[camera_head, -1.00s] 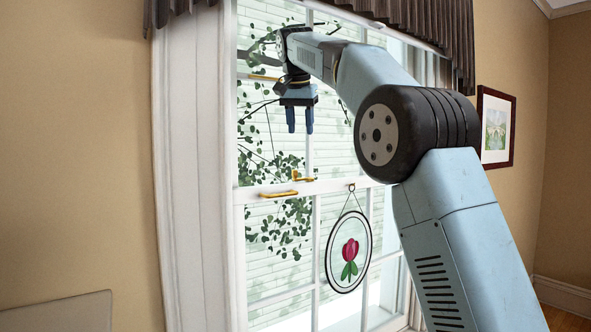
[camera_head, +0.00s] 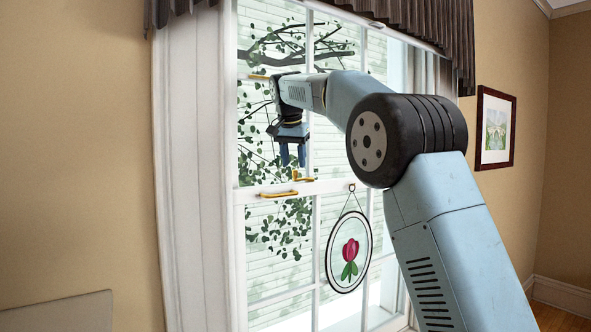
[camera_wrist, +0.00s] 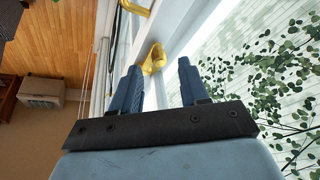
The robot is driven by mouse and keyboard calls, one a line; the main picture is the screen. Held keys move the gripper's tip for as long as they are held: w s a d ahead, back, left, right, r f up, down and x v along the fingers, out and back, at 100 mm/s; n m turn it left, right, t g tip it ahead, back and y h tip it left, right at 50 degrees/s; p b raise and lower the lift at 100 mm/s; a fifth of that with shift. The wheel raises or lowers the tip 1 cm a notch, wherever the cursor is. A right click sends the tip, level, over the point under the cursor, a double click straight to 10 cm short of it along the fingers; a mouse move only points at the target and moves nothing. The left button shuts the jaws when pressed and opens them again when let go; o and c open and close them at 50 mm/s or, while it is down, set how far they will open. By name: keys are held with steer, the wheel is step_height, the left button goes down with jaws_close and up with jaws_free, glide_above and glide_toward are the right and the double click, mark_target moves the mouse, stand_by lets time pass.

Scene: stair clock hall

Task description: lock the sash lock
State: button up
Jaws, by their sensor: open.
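The sash lock (camera_head: 302,179) is a small brass fitting on the window's meeting rail (camera_head: 262,188). In the wrist view the brass lock (camera_wrist: 154,59) shows with its lever, partly seen between the fingertips' directions. My gripper (camera_head: 293,163) points down just above the lock in the head view. Its two blue fingers (camera_wrist: 158,72) are apart with nothing between them that I can see held. Whether a fingertip touches the lock cannot be told.
A round tulip ornament (camera_head: 348,252) hangs from the rail at right. The window glass and frame stand close behind my gripper. A dark valance (camera_head: 420,22) hangs above.

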steer(key=shift+x, duration=1.75)
steer(key=shift+c, duration=0.2)
steer(key=shift+d, duration=0.1)
jaws_close()
